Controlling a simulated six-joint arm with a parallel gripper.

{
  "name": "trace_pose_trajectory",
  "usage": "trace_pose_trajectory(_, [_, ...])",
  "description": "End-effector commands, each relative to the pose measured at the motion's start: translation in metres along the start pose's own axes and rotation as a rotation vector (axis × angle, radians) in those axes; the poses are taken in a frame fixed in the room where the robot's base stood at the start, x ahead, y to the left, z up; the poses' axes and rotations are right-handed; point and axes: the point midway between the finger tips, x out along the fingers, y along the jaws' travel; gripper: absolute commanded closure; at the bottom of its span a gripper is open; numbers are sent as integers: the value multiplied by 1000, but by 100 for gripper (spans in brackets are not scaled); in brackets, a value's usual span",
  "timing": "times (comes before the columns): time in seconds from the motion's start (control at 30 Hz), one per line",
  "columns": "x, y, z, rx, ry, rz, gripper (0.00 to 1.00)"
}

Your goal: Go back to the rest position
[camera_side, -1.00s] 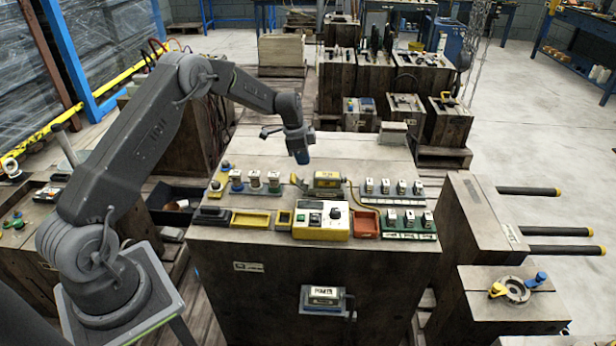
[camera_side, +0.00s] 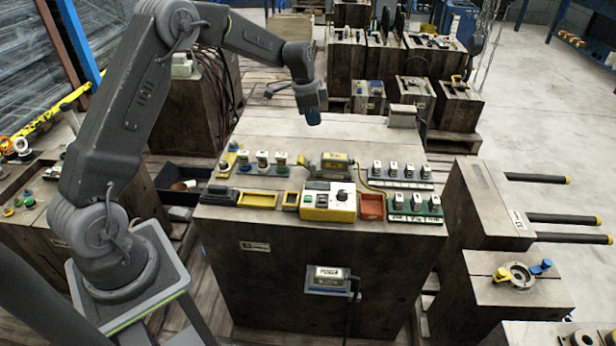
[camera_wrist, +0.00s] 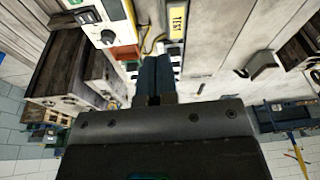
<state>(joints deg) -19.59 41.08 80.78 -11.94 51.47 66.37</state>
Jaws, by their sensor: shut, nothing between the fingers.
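My gripper (camera_side: 313,119) hangs pointing down above the wooden bench top (camera_side: 290,135), behind the yellow tester box (camera_side: 328,200) and apart from everything on the bench. In the wrist view my gripper (camera_wrist: 155,62) shows two dark blue fingers shut together, with nothing between them. Beyond the fingers the wrist view shows part of the yellow tester box (camera_wrist: 106,22) and the yellow TEST label (camera_wrist: 178,20). In the side view the block with that label (camera_side: 334,162) lies on the bench below and in front of my gripper.
Rows of small white-topped parts stand in a left rack (camera_side: 262,168) and in green racks (camera_side: 415,214) at right. A red tray (camera_side: 372,207) and yellow trays (camera_side: 258,199) line the front. Wooden blocks (camera_side: 400,60) stand behind the bench. Space above the bench is clear.

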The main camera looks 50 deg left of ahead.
Motion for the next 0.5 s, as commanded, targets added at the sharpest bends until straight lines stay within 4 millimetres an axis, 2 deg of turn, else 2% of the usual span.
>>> trace_pose_trajectory(0.03, [-27,16,-7,-23,7,-22,100])
trace_pose_trajectory(0.2, [-92,74,-11,-133,26,-71,100])
trace_pose_trajectory(0.37, [-140,132,-2,-237,56,-115,100])
trace_pose_trajectory(0.5, [-172,184,15,-329,93,-150,100])
